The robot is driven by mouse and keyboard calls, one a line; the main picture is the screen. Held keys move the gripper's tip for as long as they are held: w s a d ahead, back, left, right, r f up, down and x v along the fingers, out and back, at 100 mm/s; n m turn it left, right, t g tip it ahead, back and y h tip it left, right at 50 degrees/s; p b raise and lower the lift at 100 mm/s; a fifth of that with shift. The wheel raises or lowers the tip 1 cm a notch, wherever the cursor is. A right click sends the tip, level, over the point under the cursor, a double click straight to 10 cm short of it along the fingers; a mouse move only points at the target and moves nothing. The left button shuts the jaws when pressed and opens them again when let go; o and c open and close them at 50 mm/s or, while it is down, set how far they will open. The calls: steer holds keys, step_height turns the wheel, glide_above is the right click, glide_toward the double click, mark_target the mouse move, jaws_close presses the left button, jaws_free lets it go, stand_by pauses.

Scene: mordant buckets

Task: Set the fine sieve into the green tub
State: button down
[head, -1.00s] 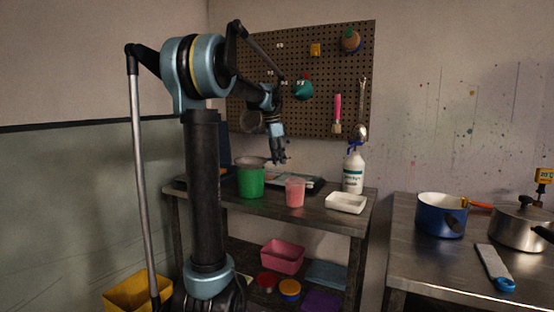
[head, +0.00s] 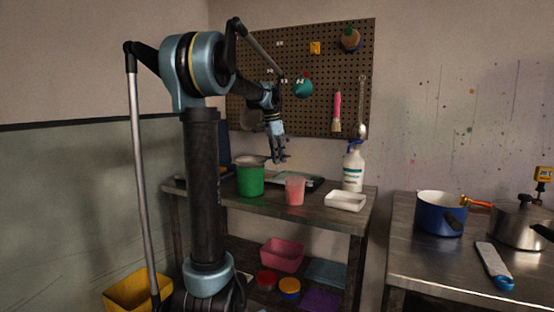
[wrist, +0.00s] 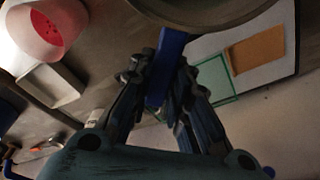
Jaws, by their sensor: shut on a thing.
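My gripper (head: 281,158) hangs just right of and above the green tub (head: 250,182) on the metal table. In the wrist view my gripper (wrist: 165,95) is shut on a blue handle (wrist: 170,48). The handle runs to a grey round rim (wrist: 205,20) at the top of the view, which looks like the fine sieve. In the head view a grey disc-like sieve (head: 250,160) shows level with the tub's mouth. I cannot tell whether it rests on the rim, sits inside or hovers above. The inside of the tub is hidden.
A pink beaker (head: 295,191), a white tray (head: 345,201) and a spray bottle (head: 353,168) stand right of the tub. A flat green-edged thing (head: 297,180) lies behind. The pegboard (head: 320,75) with hung tools rises close behind my gripper.

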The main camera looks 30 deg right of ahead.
steer(key=shift+f, duration=0.35)
stand_by(0.5)
steer(key=c, duration=1.4)
jaws_free()
steer(key=r, duration=0.4)
steer(key=a+r, duration=0.1)
steer(key=r, duration=0.2)
steer(key=a+r, duration=0.1)
steer(key=r, duration=0.3)
steer(key=shift+w+r, duration=0.3)
steer(key=shift+r, duration=0.05)
